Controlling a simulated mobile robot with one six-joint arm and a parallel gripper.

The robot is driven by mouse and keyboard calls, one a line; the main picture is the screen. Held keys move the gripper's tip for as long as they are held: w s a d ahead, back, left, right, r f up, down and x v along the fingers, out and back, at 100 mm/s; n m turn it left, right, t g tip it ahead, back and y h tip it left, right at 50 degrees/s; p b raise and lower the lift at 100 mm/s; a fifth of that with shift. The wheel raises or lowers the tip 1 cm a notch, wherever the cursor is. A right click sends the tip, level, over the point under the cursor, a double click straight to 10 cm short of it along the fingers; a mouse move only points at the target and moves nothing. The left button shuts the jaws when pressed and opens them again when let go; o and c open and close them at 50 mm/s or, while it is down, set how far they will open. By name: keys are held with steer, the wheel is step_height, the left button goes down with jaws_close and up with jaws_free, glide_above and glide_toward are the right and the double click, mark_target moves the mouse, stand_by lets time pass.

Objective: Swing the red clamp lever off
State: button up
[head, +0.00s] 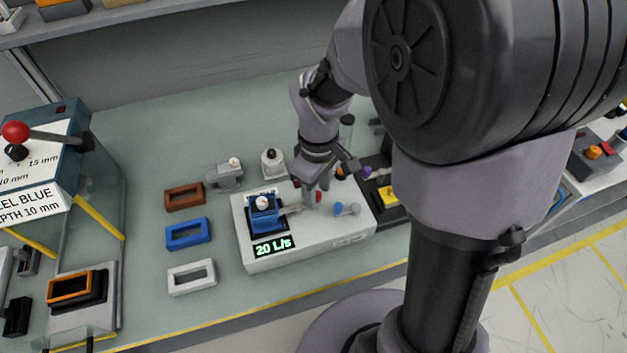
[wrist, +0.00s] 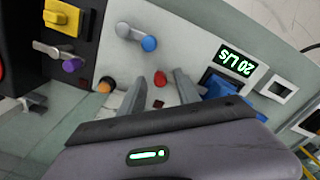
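The red clamp lever's knob (wrist: 159,78) shows in the wrist view between my two fingertips, with gaps on both sides. A small red part also shows in the head view (head: 319,197), mostly hidden by my gripper. My gripper (wrist: 160,82) is open and points down over the white module (head: 290,252). In the head view my gripper (head: 314,190) is above the module's middle, right of a blue block (head: 264,217) with a round dial. Contact with the knob cannot be told. The rest of the lever is hard to make out.
An orange knob (wrist: 106,84) and purple knob (wrist: 71,65) lie beyond. Brown (head: 184,196), blue (head: 188,234) and white (head: 191,277) frames lie left.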

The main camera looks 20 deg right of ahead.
mark_target(304, 228)
steer(key=shift+c, duration=0.5)
jaws_close()
steer(key=shift+s, duration=0.1)
steer(key=m, duration=0.1)
steer(key=s+m, duration=0.1)
steer(key=m, duration=0.2)
steer(key=shift+s+a, duration=0.15)
steer(key=shift+s, duration=0.1)
steer(key=m, duration=0.1)
steer(key=s+m+b, duration=0.1)
steer(key=m, duration=0.1)
steer(key=shift+s+a+m, duration=0.1)
steer(key=shift+a+m, duration=0.2)
steer(key=shift+a, duration=0.05)
steer(key=m, duration=0.1)
steer(key=s+a+m, duration=0.1)
steer(key=m, duration=0.1)
steer(key=m+b, duration=0.1)
steer(key=m, duration=0.1)
steer(key=shift+s+a+f, duration=0.1)
steer(key=shift+s+a, duration=0.1)
steer(key=shift+a, duration=0.15)
steer(key=shift+s+a+m+b, duration=0.1)
steer(key=shift+a+m+b, duration=0.35)
steer(key=shift+m, duration=0.9)
steer(key=shift+s+a+m+b, duration=0.1)
steer(key=shift+a+m+b, duration=0.3)
steer(key=shift+m, duration=0.95)
steer(key=shift+a, duration=0.1)
